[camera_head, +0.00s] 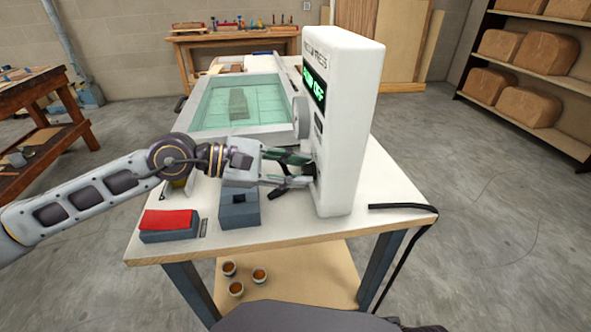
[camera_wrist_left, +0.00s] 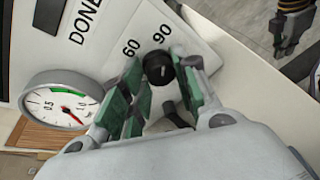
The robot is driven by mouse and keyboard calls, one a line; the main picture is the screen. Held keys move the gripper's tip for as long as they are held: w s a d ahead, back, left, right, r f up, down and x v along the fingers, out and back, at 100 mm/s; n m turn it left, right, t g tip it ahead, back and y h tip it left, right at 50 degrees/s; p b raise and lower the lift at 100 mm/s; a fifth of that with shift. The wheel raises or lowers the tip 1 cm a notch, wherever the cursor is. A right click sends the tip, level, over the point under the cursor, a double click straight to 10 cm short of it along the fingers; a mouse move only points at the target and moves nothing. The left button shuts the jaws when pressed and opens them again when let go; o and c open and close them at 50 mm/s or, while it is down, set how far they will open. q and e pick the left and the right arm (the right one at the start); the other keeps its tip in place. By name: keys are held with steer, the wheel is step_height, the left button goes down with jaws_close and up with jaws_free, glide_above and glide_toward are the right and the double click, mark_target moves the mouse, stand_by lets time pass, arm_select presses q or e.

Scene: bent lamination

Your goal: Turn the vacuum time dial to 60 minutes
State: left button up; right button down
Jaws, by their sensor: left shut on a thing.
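The white vacuum press control box (camera_head: 347,120) stands on the table, its green display partly hidden and ending in "OFF". In the left wrist view the black dial (camera_wrist_left: 158,68) sits on the panel, with "60" and "90" printed above it. My left gripper (camera_head: 312,173) reaches the lower panel, and in the left wrist view its green-padded fingers (camera_wrist_left: 150,85) are closed around the dial. The exact pointer direction is too small to tell.
A round gauge (camera_wrist_left: 60,100) is on the panel left of the dial. The press bed with its teal sheet (camera_head: 235,100) lies behind my arm. A grey block (camera_head: 239,208) and a red pad (camera_head: 167,219) are near the table's front. A black hose (camera_head: 400,206) lies at right.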

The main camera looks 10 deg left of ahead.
arm_select(q)
steer(key=shift+w+n+g, duration=0.1)
steer(key=shift+n+g, duration=0.4)
steer(key=shift+n, duration=0.6)
steer(key=shift+n+g+h, duration=0.4)
steer(key=shift+n+g, duration=0.2)
steer(key=shift+n, duration=0.4)
steer(key=shift+w+n+p, duration=0.1)
steer(key=shift+n+p, duration=0.25)
steer(key=shift+n, duration=0.35)
steer(key=shift+f+n+g+h+p, duration=0.1)
steer(key=shift+n+g+h+p, duration=0.2)
steer(key=shift+n+g+h, duration=0.4)
steer(key=shift+n, duration=0.6)
arm_select(e)
steer(key=shift+s+d+r+g, duration=0.2)
steer(key=shift+d+r+g, duration=0.15)
steer(key=shift+r, duration=0.25)
steer(key=shift+r, duration=0.1)
